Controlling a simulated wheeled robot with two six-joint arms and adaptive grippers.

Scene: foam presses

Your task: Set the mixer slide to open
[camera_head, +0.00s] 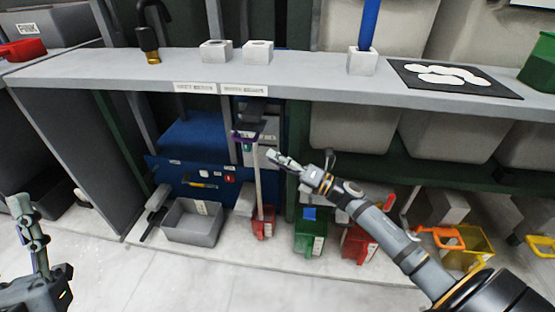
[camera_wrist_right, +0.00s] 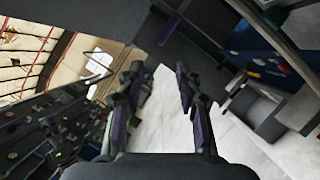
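A blue panel (camera_head: 178,180) under the counter carries small red and white fittings and a yellow-marked bar (camera_head: 203,185). A purple part (camera_head: 243,137) sits on a dark fitting at the top of a pale upright post; a purple strip also shows in the right wrist view (camera_wrist_right: 170,28). I cannot tell for sure which part is the mixer slide or how it is set. My right gripper (camera_head: 273,156) is just right of the post, below the counter edge; its fingers are apart and empty in the wrist view (camera_wrist_right: 162,85). My left gripper (camera_head: 20,206) is at the far left, its fingers unclear.
The grey counter (camera_head: 310,78) overhangs this space. White blocks (camera_head: 258,51) and a black mat (camera_head: 455,79) with white discs lie on it. Below stand a grey bin (camera_head: 192,222), a green bin (camera_head: 310,235) and red bins (camera_head: 358,245). The front floor (camera_head: 190,280) is clear.

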